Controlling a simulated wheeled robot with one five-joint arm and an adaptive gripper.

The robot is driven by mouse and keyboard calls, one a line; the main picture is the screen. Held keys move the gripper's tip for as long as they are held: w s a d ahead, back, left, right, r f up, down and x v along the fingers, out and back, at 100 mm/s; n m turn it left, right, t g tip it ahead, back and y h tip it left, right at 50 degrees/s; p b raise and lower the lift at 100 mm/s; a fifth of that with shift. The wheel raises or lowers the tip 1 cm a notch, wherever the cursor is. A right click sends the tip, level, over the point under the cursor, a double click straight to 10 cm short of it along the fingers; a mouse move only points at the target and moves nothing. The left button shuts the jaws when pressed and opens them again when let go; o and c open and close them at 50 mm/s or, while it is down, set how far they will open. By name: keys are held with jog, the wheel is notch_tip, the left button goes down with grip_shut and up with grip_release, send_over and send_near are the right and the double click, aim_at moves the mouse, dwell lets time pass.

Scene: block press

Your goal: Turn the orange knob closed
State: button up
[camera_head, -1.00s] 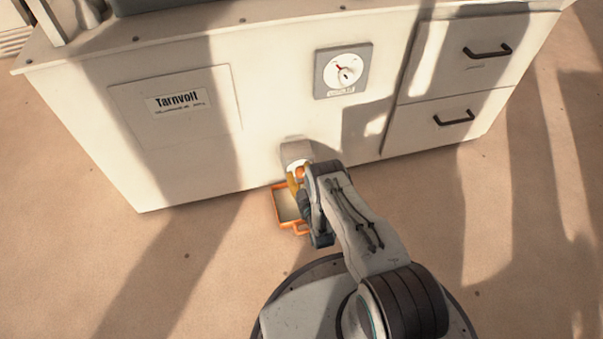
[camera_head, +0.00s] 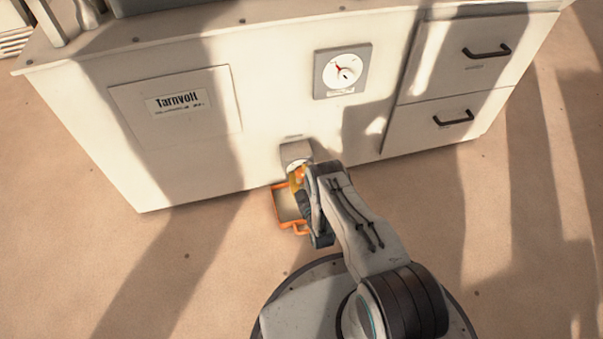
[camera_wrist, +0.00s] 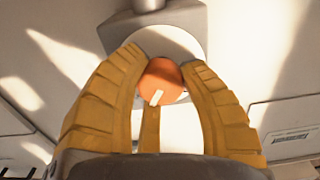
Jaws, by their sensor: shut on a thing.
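The orange knob (camera_wrist: 158,76) is round with a short white mark on its face, in front of a pale disc on a grey fitting (camera_wrist: 188,18). In the wrist view, the two yellow ribbed fingers of my gripper (camera_wrist: 163,68) are shut on the knob, one at each side. The white mark lies near the knob's lower edge, slightly tilted. In the head view, my gripper (camera_head: 297,181) is at the fitting low on the white cabinet front, and my arm hides part of the knob.
An orange-rimmed tray (camera_head: 279,214) is on the floor below the fitting, beside my gripper. A dial gauge (camera_head: 344,71) with a red needle is above on the cabinet (camera_head: 265,110). Two drawers with dark handles (camera_head: 454,119) are at right. The floor at left is clear.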

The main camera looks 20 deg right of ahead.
jog(key=n, duration=0.4)
jog(key=shift+p, duration=0.4)
jog(key=n, duration=0.3)
jog(key=shift+n+p, duration=0.35)
jog(key=shift+n, duration=0.05)
jog(key=n+p, duration=0.1)
jog(key=n, duration=0.3)
jog(key=shift+w+d+n+p, duration=0.1)
jog(key=shift+n+p, duration=0.45)
jog(key=shift+n, duration=1.05)
jog(key=o, duration=1.2)
